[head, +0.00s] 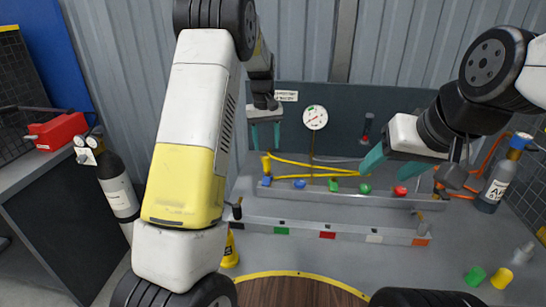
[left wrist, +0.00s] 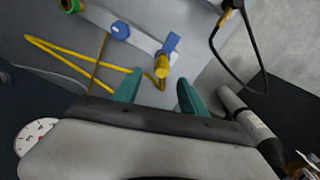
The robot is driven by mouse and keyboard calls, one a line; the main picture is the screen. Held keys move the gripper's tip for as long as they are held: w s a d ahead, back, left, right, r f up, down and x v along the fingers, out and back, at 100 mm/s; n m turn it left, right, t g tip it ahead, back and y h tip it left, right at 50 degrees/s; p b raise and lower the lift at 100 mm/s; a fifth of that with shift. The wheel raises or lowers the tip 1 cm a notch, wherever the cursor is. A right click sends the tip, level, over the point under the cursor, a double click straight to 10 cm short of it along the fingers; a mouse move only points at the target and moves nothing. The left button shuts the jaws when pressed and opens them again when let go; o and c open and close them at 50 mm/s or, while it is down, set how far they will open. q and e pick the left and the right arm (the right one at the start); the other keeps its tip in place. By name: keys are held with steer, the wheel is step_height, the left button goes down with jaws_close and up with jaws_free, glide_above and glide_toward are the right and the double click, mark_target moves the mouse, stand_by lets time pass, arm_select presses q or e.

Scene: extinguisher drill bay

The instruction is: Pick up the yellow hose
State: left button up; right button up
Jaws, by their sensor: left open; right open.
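The yellow hose (head: 300,162) lies in a long loop along the back of the grey bench in the head view. Its yellow end fitting (head: 266,166) stands at the left by a blue knob. In the left wrist view the hose (left wrist: 80,54) runs at the left, and the fitting (left wrist: 161,66) shows just beyond the fingertips. My left gripper (head: 265,136) is open, fingers down, above the fitting; its teal fingers also show in the left wrist view (left wrist: 157,90), with nothing between them. My right gripper (head: 392,172) is open and empty, near the right end of the hose.
A round gauge (head: 315,117) stands behind the bench between my grippers. A rail with blue, green and red knobs (head: 364,189) runs in front of the hose. A black cylinder (head: 116,186) stands left, a blue-grey one (head: 497,182) right. An orange hose (head: 491,152) hangs at right.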

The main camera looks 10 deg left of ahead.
mark_target(266, 157)
arm_select(q)
steer(key=f, duration=0.7)
steer(key=shift+w+a+f, duration=0.1)
steer(key=shift+w+f, duration=0.25)
jaws_close()
